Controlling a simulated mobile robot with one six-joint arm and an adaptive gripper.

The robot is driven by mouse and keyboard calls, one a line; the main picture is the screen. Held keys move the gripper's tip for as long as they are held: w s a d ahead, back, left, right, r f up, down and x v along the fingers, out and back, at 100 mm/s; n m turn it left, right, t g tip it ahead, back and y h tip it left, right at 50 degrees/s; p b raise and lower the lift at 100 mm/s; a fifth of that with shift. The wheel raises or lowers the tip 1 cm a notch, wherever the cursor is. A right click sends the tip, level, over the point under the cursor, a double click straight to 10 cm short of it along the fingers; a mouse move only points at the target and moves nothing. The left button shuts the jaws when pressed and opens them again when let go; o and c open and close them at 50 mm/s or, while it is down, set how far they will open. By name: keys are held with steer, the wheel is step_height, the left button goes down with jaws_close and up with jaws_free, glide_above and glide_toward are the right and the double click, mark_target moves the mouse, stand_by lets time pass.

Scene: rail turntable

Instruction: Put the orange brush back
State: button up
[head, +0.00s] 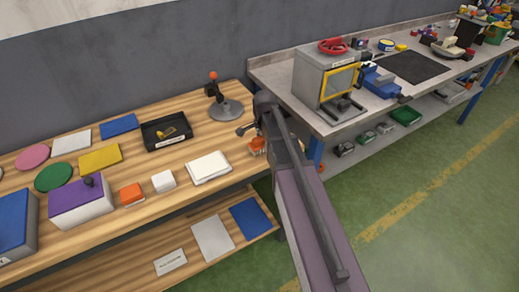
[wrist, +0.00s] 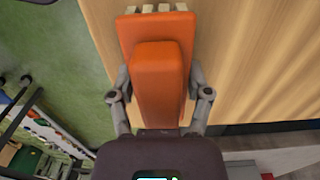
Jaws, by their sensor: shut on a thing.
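The orange brush (wrist: 158,80) is between the fingers of my gripper (wrist: 160,96) in the wrist view, with its pale bristles at the top of the picture. My gripper is shut on it. In the head view the brush (head: 257,148) shows only in part at the right end of the wooden table (head: 205,140), beside my arm. It is close to the table top there; I cannot tell whether it touches.
A white block (head: 208,167), a small white cube (head: 163,181) and an orange-and-white block (head: 131,194) stand along the front edge. A black tray (head: 167,132) and a stand with an orange knob (head: 226,109) are behind. The grey workbench (head: 285,75) adjoins at right.

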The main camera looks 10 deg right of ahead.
steer(key=shift+f, duration=0.55)
steer(key=shift+f+b, duration=0.15)
steer(key=shift+b, duration=0.25)
steer(key=o, duration=1)
steer(key=shift+r, duration=0.25)
step_height(320, 180, up, 12)
steer(key=p, duration=1.2)
steer(key=shift+s, duration=0.1)
